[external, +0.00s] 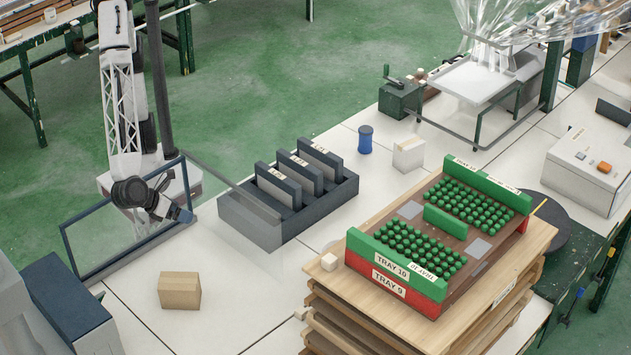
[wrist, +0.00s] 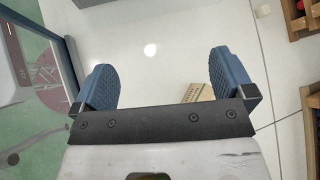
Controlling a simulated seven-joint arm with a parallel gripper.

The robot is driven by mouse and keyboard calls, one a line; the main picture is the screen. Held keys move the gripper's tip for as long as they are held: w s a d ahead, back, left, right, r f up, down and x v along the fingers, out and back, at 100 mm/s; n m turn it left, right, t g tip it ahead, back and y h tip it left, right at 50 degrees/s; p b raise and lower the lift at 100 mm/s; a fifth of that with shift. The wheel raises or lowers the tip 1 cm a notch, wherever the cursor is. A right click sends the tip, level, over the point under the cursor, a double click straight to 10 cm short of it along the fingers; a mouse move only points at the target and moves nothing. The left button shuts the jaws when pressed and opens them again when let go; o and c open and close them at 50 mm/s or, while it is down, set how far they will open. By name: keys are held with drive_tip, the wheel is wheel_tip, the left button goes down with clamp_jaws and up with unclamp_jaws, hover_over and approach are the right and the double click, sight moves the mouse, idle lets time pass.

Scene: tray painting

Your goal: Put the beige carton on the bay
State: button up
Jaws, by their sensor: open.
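The beige carton (external: 180,290) sits on the white table near the front left of the external view. My gripper (external: 186,214) is apart from it, farther back and above the table, beside the blue-framed clear panel. In the wrist view my gripper (wrist: 163,80) is open, its two blue fingers wide apart with nothing between them. A corner of the carton (wrist: 198,91) shows beyond the gripper's dark plate, which hides the rest. No place is clearly marked as the bay, so I cannot tell which spot it is.
A blue-framed clear panel (external: 107,237) stands left of my gripper. A dark rack (external: 250,222) with upright labelled holders stands to the right. Stacked trays (external: 395,285) with green pieces, a blue spool (external: 365,140) and a white box (external: 408,153) are farther right. Table around the carton is clear.

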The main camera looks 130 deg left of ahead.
drive_tip(key=s+a+r+n+g+h, duration=0.1)
drive_tip(key=s+a+r+n+h, duration=0.1)
drive_tip(key=s+a+r+n, duration=0.1)
drive_tip(key=s+a+r+n+g+h, duration=0.1)
drive_tip(key=s+a+r+n, duration=0.3)
drive_tip(key=s+a, duration=0.4)
drive_tip(key=s+a+r+n+g+h, duration=0.1)
drive_tip(key=s+a+r+n+h, duration=0.2)
drive_tip(key=s+a+r+n, duration=0.1)
drive_tip(key=shift+s+a+r+n+h, duration=0.2)
drive_tip(key=shift+s+a+n+h, duration=0.1)
drive_tip(key=shift+s+a+n, duration=0.7)
drive_tip(key=s+a+r+n+t+h, duration=0.1)
drive_tip(key=s+a+r+n+h, duration=0.1)
drive_tip(key=s+n, duration=0.3)
drive_tip(key=shift+s+r+t+h, duration=0.35)
drive_tip(key=shift+s+h, duration=0.15)
drive_tip(key=shift+s, duration=1.15)
